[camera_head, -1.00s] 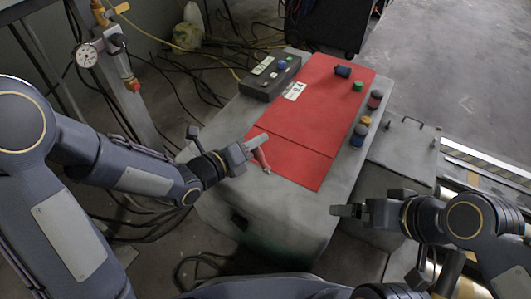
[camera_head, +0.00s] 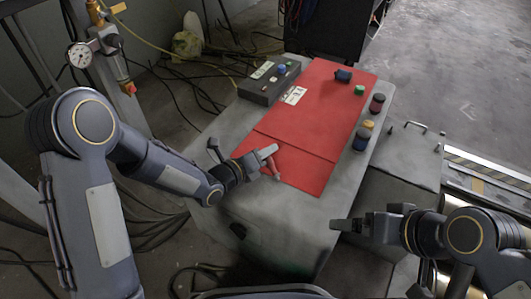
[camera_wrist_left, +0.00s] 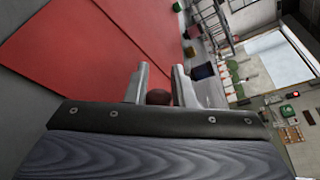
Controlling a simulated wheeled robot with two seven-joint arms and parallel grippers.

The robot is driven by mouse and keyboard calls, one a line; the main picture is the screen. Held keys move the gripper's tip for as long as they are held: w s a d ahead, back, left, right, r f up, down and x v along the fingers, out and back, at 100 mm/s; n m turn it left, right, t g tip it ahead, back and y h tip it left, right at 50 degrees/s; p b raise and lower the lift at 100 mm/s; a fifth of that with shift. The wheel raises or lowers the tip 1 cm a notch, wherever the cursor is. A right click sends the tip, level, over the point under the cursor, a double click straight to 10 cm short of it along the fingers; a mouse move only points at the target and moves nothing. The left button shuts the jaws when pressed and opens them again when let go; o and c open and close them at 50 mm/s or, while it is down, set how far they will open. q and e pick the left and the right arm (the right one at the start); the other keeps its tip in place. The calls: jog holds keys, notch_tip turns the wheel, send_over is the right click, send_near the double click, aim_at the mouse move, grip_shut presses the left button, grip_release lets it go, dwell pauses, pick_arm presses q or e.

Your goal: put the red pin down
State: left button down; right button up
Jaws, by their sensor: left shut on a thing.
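The red pin (camera_head: 276,172) is in my left gripper (camera_head: 269,156). That gripper is shut on it over the near left part of the red mat (camera_head: 318,118), which lies on the grey cabinet top. The pin points down toward the mat's near edge; I cannot tell whether its lower end touches. In the left wrist view its dark red round end (camera_wrist_left: 158,97) shows between the two fingers (camera_wrist_left: 158,88). My right gripper (camera_head: 338,225) is beside the cabinet's near right side, away from the pin, and its fingers are seen edge-on.
Several coloured knob-like pieces line the mat's right side, among them a green one (camera_head: 359,90) and a dark blue one (camera_head: 343,75). A dark button box (camera_head: 268,83) sits at the back left. A lower grey box (camera_head: 408,155) stands right. The mat's middle is clear.

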pick_arm(q)
jog(key=shift+f+b, duration=0.15)
jog(key=shift+b, duration=0.2)
jog(key=c, duration=1.2)
grip_release()
jog(key=shift+c, duration=0.2)
jog(key=shift+r+p, duration=0.35)
jog(key=shift+p, duration=0.2)
jog(key=p+v, duration=0.1)
jog(key=v, duration=1.1)
